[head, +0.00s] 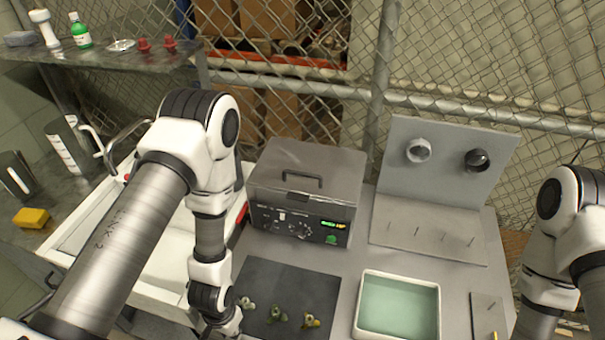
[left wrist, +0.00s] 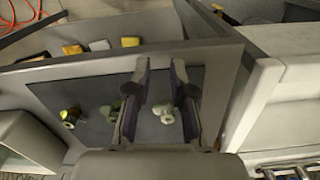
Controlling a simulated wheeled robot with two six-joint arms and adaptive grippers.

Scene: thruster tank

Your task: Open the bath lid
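The bath (head: 300,210) is a grey metal box with a front control panel of knobs and a lit green display. Its lid (head: 335,172) is down, with a dark bar handle (head: 302,178) on top. My left arm reaches in front of and left of the bath; its gripper sits at the bottom edge of the head view, partly cut off. In the left wrist view the left gripper (left wrist: 160,75) is open, its two fingers apart over a dark mat, with a pale small part (left wrist: 163,112) visible between them. My right arm shows at the right; its gripper is out of frame.
The dark mat (head: 285,277) in front of the bath holds several small valve-like parts (head: 277,315). A tray of green liquid (head: 398,307) stands right of it. A grey panel with two knobs (head: 445,160) stands right of the bath. A white sink (head: 85,225) lies left; wire fence behind.

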